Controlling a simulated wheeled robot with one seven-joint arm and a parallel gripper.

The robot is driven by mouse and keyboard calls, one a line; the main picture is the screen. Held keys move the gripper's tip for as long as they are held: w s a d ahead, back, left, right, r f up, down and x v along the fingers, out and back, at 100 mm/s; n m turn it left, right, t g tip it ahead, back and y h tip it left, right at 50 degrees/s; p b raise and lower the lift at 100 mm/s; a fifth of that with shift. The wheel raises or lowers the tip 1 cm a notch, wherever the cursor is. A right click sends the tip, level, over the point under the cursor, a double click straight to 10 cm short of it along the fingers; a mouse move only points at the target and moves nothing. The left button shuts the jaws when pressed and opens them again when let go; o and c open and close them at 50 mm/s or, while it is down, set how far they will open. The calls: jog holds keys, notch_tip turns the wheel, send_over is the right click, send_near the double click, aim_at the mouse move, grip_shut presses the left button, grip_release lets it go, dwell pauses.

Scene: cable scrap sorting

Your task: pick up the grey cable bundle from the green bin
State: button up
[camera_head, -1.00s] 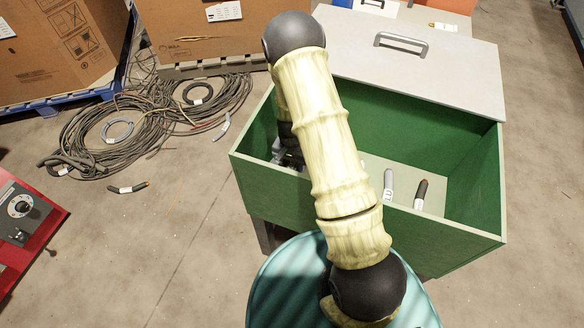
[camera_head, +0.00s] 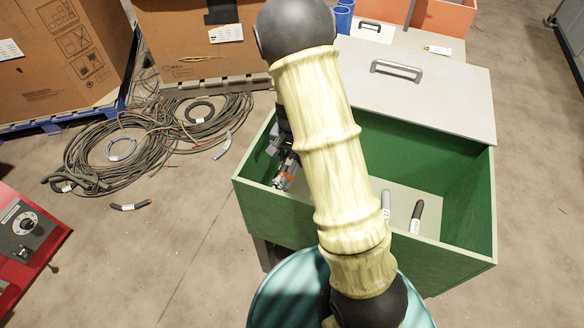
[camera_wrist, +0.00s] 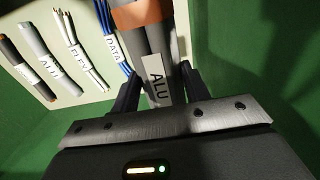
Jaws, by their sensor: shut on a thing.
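In the wrist view my gripper (camera_wrist: 158,78) is shut on a grey cable bundle (camera_wrist: 156,42) with an orange-brown band and a white tag reading ALU. In the head view the held bundle (camera_head: 285,173) shows just inside the left part of the green bin (camera_head: 268,212), near its upper edge. My arm hides part of the gripper and the bin's middle there. In the wrist view several other tagged pieces lie on the bin's pale floor: a dark one (camera_wrist: 22,62), a grey one (camera_wrist: 45,55), white wires (camera_wrist: 78,48) and blue wires (camera_wrist: 110,33).
A light grey lid (camera_head: 440,100) with a handle covers the bin's back part. Cable coils (camera_head: 125,150) lie on the floor at left, below cardboard boxes (camera_head: 190,40). A red machine (camera_head: 30,235) stands at lower left. A teal round surface (camera_head: 285,290) is in front of the bin.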

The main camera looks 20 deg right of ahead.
notch_tip(320, 180, up, 12)
jog(key=p, duration=0.2)
jog(key=shift+r, duration=0.1)
dwell(0.4)
